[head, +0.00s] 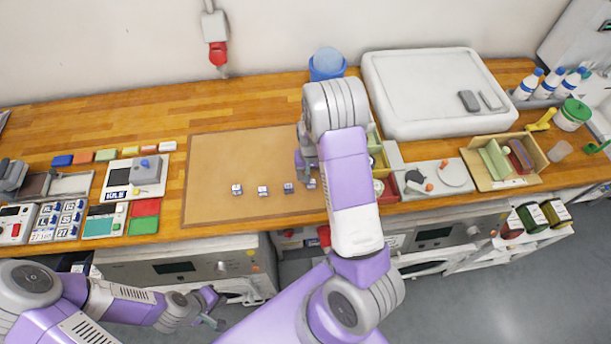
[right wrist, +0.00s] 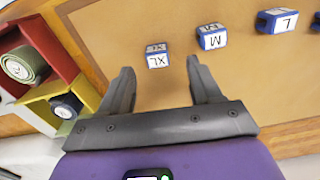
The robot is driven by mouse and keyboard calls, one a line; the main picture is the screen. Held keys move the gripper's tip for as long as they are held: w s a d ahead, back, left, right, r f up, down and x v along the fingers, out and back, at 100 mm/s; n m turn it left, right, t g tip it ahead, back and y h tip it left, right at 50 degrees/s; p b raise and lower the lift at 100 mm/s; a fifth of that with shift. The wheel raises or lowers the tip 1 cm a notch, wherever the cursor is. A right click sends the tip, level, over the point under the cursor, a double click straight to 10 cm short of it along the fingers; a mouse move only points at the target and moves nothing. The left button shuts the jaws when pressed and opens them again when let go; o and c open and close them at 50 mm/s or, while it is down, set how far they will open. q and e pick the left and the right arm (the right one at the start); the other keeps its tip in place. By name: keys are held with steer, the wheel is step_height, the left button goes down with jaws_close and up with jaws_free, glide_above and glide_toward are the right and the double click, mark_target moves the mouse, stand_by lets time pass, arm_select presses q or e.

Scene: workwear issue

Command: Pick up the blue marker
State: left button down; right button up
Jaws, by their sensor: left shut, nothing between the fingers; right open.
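Several small blue blocks with white size labels stand in a row on the tan mat (head: 225,160); I cannot tell which, if any, is the blue marker. In the right wrist view the XL block (right wrist: 158,58) lies just beyond the fingertips, with the M block (right wrist: 212,38) and L block (right wrist: 277,20) to its right. My right gripper (right wrist: 157,78) is open and empty, and its arm hides part of the mat in the head view. My left gripper (head: 214,309) is shut and empty, low in front of the bench.
Red and yellow bins holding rolls (right wrist: 25,65) stand left in the right wrist view. A large white tray (head: 425,60) and a wooden box (head: 537,157) are at the right. Coloured blocks (head: 105,155) and label devices crowd the left. The mat's left part is clear.

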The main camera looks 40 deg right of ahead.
mark_target(311, 183)
step_height(311, 183, down, 6)
steer(key=shift+s+d+f+p, duration=0.15)
steer(key=shift+p, duration=0.25)
steer(key=shift+c, duration=0.3)
steer(key=c, duration=1)
